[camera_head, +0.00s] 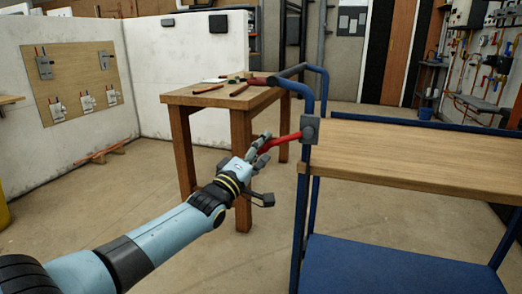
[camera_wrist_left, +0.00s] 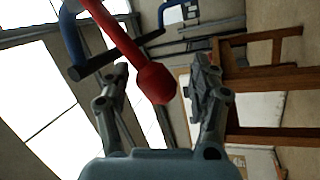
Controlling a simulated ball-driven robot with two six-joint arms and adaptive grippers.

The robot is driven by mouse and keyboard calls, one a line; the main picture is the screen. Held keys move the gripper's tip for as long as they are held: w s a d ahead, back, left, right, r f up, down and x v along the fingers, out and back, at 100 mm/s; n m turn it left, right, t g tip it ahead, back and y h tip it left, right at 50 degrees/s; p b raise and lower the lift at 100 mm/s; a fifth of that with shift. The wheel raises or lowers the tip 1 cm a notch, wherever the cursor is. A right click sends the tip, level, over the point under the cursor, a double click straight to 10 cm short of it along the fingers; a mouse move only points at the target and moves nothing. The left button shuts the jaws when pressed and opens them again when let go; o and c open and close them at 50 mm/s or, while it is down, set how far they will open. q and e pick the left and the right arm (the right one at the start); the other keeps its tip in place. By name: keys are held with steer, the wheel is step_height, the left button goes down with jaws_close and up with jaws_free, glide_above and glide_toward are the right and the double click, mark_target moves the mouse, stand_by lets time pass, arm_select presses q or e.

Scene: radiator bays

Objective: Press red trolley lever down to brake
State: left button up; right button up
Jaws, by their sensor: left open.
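The red lever (camera_head: 280,141) sticks out to the left from a grey bracket (camera_head: 310,130) on the blue trolley's corner post (camera_head: 299,216). In the head view it lies close to level, its outer end a little lower. My left gripper (camera_head: 262,148) is open at the lever's outer end. In the left wrist view the lever's thick red tip (camera_wrist_left: 156,82) shows between the two spread fingers of my left gripper (camera_wrist_left: 165,88). I cannot tell whether a finger touches it. My right gripper is in neither view.
A wooden workbench (camera_head: 215,97) with several hand tools stands just behind my left gripper. The trolley's wooden top (camera_head: 420,150) and blue lower shelf (camera_head: 385,270) fill the right side. The floor (camera_head: 130,200) at left is mostly clear.

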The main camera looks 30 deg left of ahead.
arm_select(q)
steer(key=v, duration=1.2)
steer(key=shift+f, duration=0.1)
steer(key=s+d+f+m+g, duration=0.1)
steer(key=s+f+g, duration=0.2)
steer(key=s+f, duration=0.5)
steer(key=s+f+m+g+y, duration=0.1)
steer(key=s+f+g, duration=0.25)
steer(key=f, duration=0.95)
steer(key=s+d+f+m+g, duration=0.1)
steer(key=s+f+g, duration=0.2)
steer(key=s+f, duration=0.55)
steer(key=s+d+f+m+g, duration=0.1)
steer(key=s+f+m+g, duration=0.2)
steer(key=s+f, duration=0.3)
steer(key=s+d+f+m+g, duration=0.1)
steer(key=s+f+m+g, duration=0.3)
steer(key=s, duration=1.1)
steer(key=s+d+f+m+g, duration=0.1)
steer(key=s+f+m+g, duration=0.3)
steer(key=s+f, duration=0.4)
steer(key=s, duration=0.3)
steer(key=shift+w, duration=0.15)
